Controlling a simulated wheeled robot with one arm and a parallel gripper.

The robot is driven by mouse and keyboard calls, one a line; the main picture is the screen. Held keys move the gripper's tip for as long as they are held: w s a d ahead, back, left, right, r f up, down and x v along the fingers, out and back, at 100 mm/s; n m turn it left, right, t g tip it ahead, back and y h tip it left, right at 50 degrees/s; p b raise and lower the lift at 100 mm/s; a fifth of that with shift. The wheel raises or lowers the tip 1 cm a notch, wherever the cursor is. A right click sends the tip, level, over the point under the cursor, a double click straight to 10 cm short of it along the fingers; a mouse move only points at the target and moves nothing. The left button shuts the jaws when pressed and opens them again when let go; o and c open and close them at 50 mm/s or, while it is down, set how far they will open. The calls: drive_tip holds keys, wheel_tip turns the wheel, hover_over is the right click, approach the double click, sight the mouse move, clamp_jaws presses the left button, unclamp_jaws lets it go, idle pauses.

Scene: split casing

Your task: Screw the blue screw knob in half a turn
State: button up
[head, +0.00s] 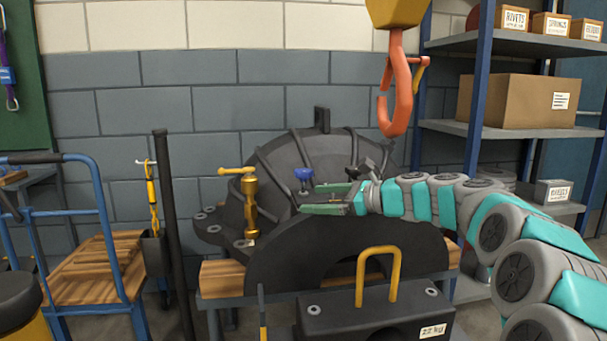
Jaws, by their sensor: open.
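The blue screw knob (304,175) stands upright on the dark split casing (268,153), near the middle of the head view. My gripper (318,198) reaches in from the right, with its green fingers pointing left. Its fingers are open and empty, just right of and slightly below the knob in the picture. I cannot tell whether a finger touches the knob's stem.
A brass valve with a yellow handle (250,200) stands left of the knob. An orange crane hook (394,95) hangs above right. A 22 kg weight (375,315) with a yellow handle is in front. A blue trolley (100,240) stands left, shelves (520,132) right.

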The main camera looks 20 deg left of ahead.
sight(310, 174)
drive_tip(key=w+r+m, duration=0.1)
drive_tip(key=w, duration=0.1)
drive_tip(key=w+m+t+y, duration=0.1)
drive_tip(key=w, duration=0.2)
drive_tip(key=w+r+m+t, duration=0.1)
drive_tip(key=w+m, duration=0.1)
drive_tip(key=w, duration=0.1)
drive_tip(key=shift+d+r+y, duration=0.2)
drive_tip(key=shift+r+y, duration=0.1)
drive_tip(key=shift+r, duration=0.05)
drive_tip(key=shift+p+x, duration=0.35)
drive_tip(key=shift+x, duration=3.5)
drive_tip(key=c, duration=1.4)
drive_tip(key=shift+r+m+t, duration=0.1)
drive_tip(key=shift+m+t, duration=0.3)
drive_tip(key=shift+t, duration=0.1)
